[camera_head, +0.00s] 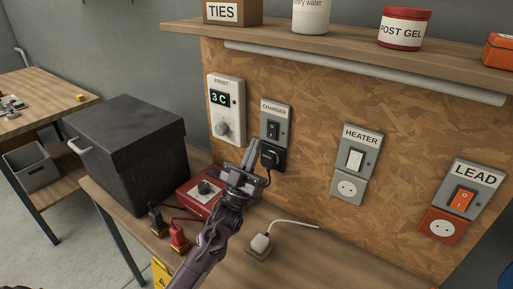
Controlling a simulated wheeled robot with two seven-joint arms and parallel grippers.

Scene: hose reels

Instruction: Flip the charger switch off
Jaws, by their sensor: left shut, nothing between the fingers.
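The charger switch (273,130) is a dark rocker on a grey plate labelled CHARGER, on the chipboard wall panel. A black plug (268,158) with a dark cable sits in the black socket just below it. My left gripper (253,146) points up at the wall, shut and empty. Its fingertips appear just left of and below the charger switch; I cannot tell whether they touch the plate. The gripper covers part of the area left of the socket. My right gripper is out of view.
Right of it are the HEATER switch (355,160) and the orange LEAD switch (461,200). A FROST control box (227,110) reading 3 C hangs left. A red charger unit (203,194) and a large black box (126,150) stand on the bench. A shelf (330,44) overhangs above.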

